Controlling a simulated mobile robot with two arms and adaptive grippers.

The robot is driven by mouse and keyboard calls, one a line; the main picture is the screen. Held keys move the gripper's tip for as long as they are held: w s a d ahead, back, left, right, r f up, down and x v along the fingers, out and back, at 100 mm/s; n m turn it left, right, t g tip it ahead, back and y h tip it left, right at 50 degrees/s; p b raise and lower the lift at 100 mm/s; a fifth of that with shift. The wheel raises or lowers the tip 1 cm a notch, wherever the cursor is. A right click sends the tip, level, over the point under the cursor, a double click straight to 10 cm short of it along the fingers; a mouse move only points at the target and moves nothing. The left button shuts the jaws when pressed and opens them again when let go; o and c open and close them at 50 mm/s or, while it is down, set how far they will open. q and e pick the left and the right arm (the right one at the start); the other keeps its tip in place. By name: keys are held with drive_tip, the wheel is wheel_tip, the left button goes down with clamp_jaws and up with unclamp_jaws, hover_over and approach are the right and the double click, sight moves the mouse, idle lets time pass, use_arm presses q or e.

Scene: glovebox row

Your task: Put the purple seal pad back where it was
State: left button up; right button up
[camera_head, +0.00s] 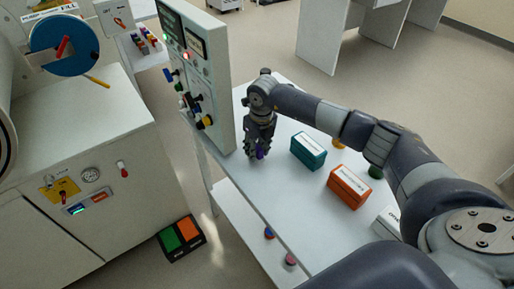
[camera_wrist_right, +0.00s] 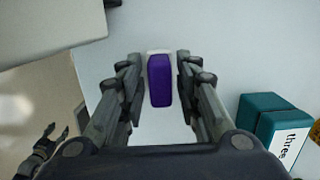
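The purple seal pad (camera_wrist_right: 160,80) lies on the white table between the fingers of my right gripper (camera_wrist_right: 159,62) in the right wrist view. Those fingers stand apart, with a gap on each side of the pad. A pale strip shows at the pad's far end. In the head view my right gripper (camera_head: 258,154) points down at the table beside the upright panel, and only a bit of purple (camera_head: 260,153) shows; the fingers hide the rest. My left gripper (camera_wrist_right: 48,140) appears at the lower left of the right wrist view, empty, with its fingers spread.
A teal box (camera_head: 308,151) and an orange box (camera_head: 348,187) stand right of the right gripper. The upright control panel (camera_head: 218,80) rises close on its left. The table (camera_head: 290,215) is clear toward its front edge.

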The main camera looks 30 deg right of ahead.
sight(259, 149)
use_arm(q)
drive_tip(key=shift+s, duration=0.55)
use_arm(e)
drive_tip(key=shift+r, duration=0.1)
use_arm(q)
drive_tip(key=shift+w+f+b, duration=0.15)
drive_tip(key=shift+f+b, duration=0.6)
drive_tip(key=shift+w+f+b, duration=0.15)
drive_tip(key=shift+f+b, duration=0.55)
drive_tip(key=shift+f, duration=0.05)
use_arm(e)
wheel_tip(259, 149, up, 12)
drive_tip(key=s, duration=0.1)
drive_tip(key=shift+s, duration=0.25)
